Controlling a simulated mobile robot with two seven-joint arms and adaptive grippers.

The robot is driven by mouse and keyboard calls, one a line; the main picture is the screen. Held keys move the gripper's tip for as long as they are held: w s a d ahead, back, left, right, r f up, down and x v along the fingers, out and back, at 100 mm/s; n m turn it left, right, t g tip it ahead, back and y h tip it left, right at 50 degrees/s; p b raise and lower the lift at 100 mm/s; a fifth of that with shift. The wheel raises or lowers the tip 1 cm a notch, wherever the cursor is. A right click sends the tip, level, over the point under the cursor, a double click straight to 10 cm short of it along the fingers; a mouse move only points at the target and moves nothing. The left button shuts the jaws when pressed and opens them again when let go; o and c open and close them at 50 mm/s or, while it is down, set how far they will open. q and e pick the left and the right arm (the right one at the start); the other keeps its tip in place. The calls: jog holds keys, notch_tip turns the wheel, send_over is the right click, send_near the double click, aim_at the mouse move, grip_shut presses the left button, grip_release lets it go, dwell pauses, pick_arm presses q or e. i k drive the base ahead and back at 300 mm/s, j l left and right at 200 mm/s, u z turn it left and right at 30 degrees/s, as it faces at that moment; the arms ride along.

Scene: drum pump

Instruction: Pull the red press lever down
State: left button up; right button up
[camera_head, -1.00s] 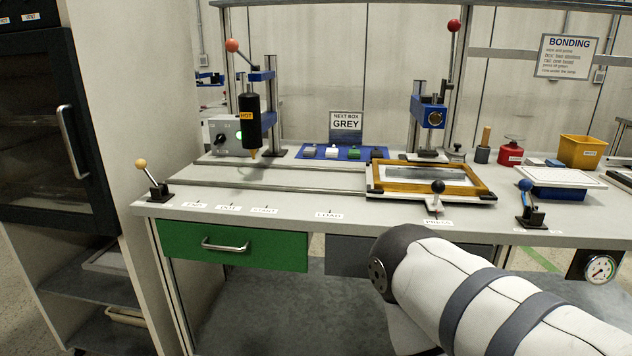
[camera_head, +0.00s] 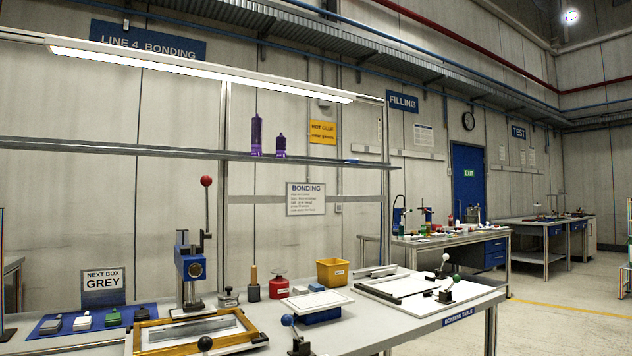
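The red press lever (camera_head: 206,202) stands upright with a red ball at its top, on the right side of a small bench press. The press has a blue head (camera_head: 191,265) on a grey column at the back of the bonding table. In front of the press lies a wooden frame (camera_head: 157,336) with a grey panel inside. Neither of my grippers is in view, so their distance from the lever cannot be seen.
A blue-ball lever (camera_head: 291,334) stands at the table's front. Right of the press are a wooden-handled tool (camera_head: 254,285), a red pot (camera_head: 278,287), a yellow bin (camera_head: 332,272) and a white-topped blue box (camera_head: 317,306). Open floor (camera_head: 560,325) lies to the right.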

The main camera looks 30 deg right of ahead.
aim_at(207, 180)
jog(key=z, duration=0.25)
jog(key=i+l+u, duration=0.15)
jog(key=l+u, duration=0.2)
jog(key=l, duration=0.25)
jog(key=l+u, duration=0.3)
jog(key=l, duration=0.35)
jog(key=l+u, duration=0.35)
jog(key=l, duration=0.3)
